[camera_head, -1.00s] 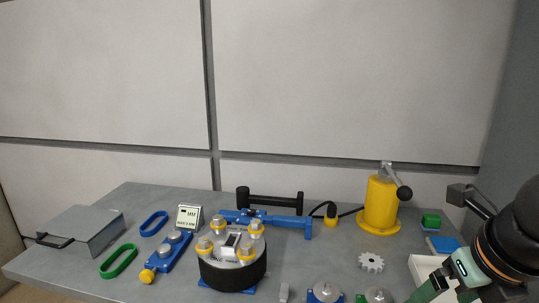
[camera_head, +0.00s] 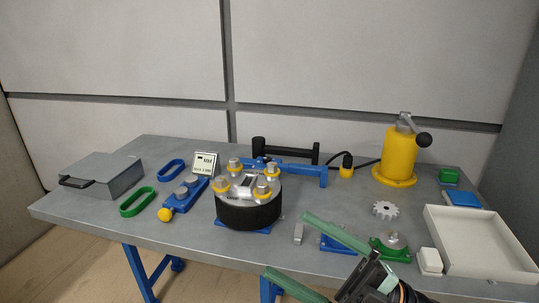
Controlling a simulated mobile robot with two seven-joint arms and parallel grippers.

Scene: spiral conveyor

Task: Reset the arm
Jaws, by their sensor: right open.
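My right gripper (camera_head: 285,244) reaches in from the bottom edge, right of centre. Its two long green fingers are spread wide and point to the left, with nothing between them. The upper finger crosses in front of a blue base plate, partly hiding it. The lower finger is over the front edge of the grey table (camera_head: 110,212). My left gripper is not in view.
A black round drum (camera_head: 249,213) with yellow-collared posts stands mid-table. A green fixture (camera_head: 393,246), a white tray (camera_head: 478,243) and a yellow press (camera_head: 399,157) are on the right. A grey box (camera_head: 105,176) and belts lie left.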

